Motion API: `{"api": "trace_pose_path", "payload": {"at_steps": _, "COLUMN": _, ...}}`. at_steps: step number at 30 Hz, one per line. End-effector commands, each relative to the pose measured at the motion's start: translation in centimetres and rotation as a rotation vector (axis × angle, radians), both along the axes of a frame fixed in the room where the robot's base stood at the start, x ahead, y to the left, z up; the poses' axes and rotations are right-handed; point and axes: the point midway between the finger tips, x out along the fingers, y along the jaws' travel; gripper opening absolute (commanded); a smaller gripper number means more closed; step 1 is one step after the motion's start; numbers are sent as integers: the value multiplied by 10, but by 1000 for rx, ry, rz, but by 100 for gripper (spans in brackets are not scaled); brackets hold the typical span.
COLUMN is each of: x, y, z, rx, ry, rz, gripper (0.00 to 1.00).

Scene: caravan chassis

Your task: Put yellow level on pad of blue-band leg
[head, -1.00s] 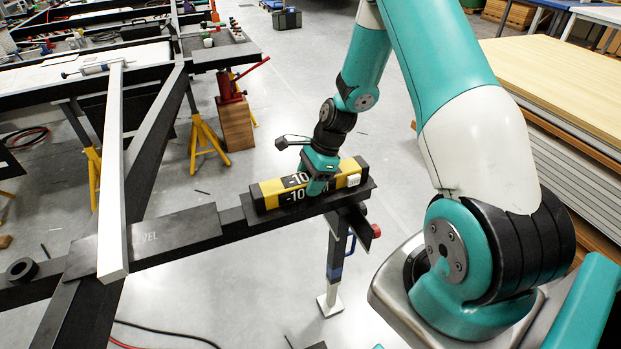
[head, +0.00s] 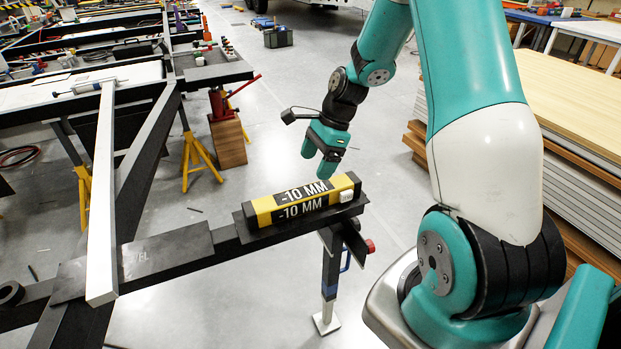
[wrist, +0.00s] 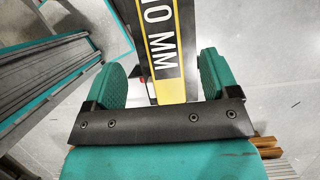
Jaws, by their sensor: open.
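The yellow level (head: 303,200), a yellow and black bar marked "-10 MM", lies lengthwise on the dark pad (head: 357,208) at the end of the black beam. Below the pad stands the leg (head: 330,268) with a blue band (head: 329,291) and a pale foot. My gripper (head: 322,168) is open and empty, above and slightly behind the level, apart from it. In the wrist view, the level (wrist: 165,45) shows beyond and between the two spread teal fingers (wrist: 162,80).
A long white bar (head: 102,200) lies across the frame at left. A dark flat plate (head: 165,255) sits on the beam left of the level. A red jack (head: 222,103) stands on a wooden block behind. Stacked boards (head: 575,120) fill the right.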

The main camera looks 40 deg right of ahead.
Motion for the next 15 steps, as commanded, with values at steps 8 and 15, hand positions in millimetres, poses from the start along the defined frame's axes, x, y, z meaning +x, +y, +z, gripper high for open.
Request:
{"api": "trace_pose_path", "payload": {"at_steps": 8, "x": -4, "y": 31, "z": 42, "rx": -29, "ry": -73, "rz": 214, "gripper": 81}}
{"api": "trace_pose_path", "payload": {"at_steps": 15, "x": -75, "y": 181, "z": 127, "rx": -113, "ry": -423, "rz": 1229, "gripper": 81}}
